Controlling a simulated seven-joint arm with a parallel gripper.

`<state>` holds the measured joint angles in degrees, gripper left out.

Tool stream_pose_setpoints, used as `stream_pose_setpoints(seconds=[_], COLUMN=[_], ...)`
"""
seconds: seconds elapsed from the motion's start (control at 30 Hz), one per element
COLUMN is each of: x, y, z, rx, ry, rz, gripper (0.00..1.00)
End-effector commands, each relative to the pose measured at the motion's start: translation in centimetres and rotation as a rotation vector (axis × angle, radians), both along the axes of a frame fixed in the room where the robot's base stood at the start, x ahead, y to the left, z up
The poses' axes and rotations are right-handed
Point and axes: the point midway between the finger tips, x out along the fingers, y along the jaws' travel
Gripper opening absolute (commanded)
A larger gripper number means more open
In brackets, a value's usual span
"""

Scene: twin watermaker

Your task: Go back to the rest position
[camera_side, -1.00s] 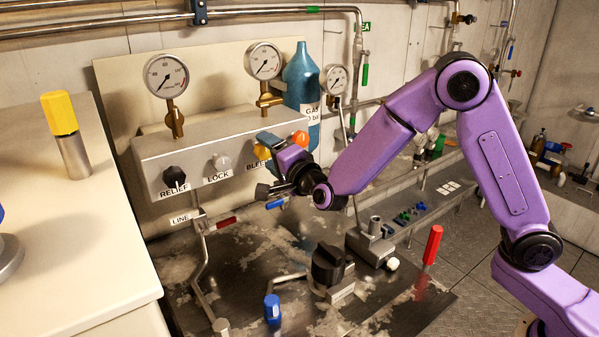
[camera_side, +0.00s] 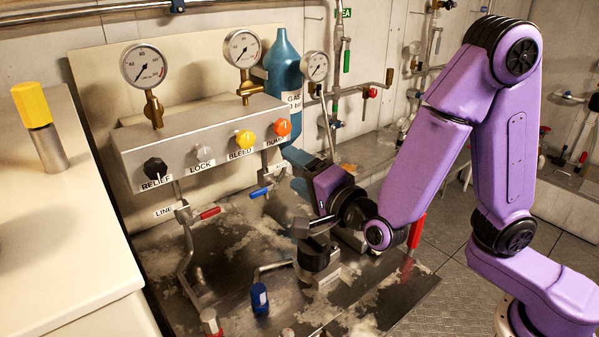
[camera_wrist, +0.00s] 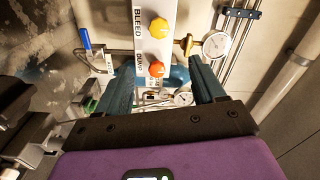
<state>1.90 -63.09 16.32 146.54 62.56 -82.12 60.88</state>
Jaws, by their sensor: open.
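My gripper (camera_side: 290,172) is open and empty. It is in front of the grey control panel (camera_side: 130,150), low over the metal bench and apart from the knobs. In the wrist view my gripper (camera_wrist: 155,65) shows two blue-grey fingers spread apart, with nothing held between them. The yellow BLEED knob (camera_side: 244,140) and the orange knob (camera_side: 282,128) are above and left of my gripper in the side view. Both also show in the wrist view, the yellow knob (camera_wrist: 159,27) and the orange knob (camera_wrist: 156,69).
The panel also has a black RELIEF knob (camera_side: 155,169) and a grey LOCK knob (camera_side: 203,154). Gauges (camera_side: 145,66) stand above it. A blue gas bottle (camera_side: 284,70) stands behind. A black-topped valve (camera_side: 316,250) and a blue handle (camera_side: 260,299) are below my gripper.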

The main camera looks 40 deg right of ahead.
Motion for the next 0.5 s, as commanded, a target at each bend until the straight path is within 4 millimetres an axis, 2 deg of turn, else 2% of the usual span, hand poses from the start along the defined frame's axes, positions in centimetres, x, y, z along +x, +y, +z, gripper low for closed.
stream_pose_setpoints(seconds=[0.37, 0.5], x=[-0.14, -0.28], y=[0.1, 1.01], z=[-0.07, -0.82], rx=[-0.002, -0.03], ry=[0.007, 0.076], rz=[0.008, 0.083], gripper=[0.69, 0.69])
